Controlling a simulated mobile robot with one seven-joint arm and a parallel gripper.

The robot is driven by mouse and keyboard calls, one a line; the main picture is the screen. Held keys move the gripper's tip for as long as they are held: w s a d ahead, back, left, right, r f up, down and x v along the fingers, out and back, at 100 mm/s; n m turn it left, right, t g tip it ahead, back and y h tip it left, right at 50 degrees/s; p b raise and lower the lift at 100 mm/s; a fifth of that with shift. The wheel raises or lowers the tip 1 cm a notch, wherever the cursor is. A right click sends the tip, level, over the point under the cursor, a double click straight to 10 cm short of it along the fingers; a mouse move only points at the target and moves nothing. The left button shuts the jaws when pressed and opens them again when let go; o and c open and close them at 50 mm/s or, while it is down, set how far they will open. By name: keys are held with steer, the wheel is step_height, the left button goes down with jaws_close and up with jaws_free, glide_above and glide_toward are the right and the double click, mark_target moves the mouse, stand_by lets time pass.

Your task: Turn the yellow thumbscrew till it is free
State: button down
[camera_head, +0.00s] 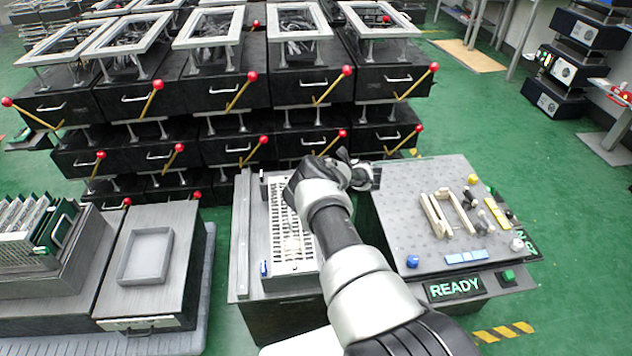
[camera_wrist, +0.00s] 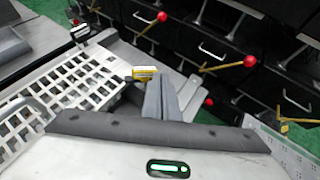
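My gripper (camera_head: 362,172) is over the back right corner of the slotted metal rack (camera_head: 283,262), its fingers pointing away from the arm. In the wrist view its grey fingers (camera_wrist: 172,98) lie close together, and any gap between them is unclear. A small yellow piece with a pale band (camera_wrist: 145,72) shows just beyond the left fingertip; it may be the yellow thumbscrew. I cannot tell whether the finger touches it. In the head view my gripper and wrist hide this spot.
On the right, a perforated table (camera_head: 395,215) holds pale bars (camera_head: 434,215), a yellow knob (camera_head: 473,179) and a blue knob (camera_head: 412,262). Behind stand black drawer units with red-knobbed levers (camera_head: 342,78). A grey tray (camera_head: 148,255) lies at the left.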

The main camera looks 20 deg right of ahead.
steer(key=w+b, duration=0.1)
steer(key=b, duration=0.1)
steer(key=w+d+b, duration=0.1)
steer(key=shift+w+b, duration=0.35)
steer(key=shift+a, duration=0.1)
stand_by(1.4)
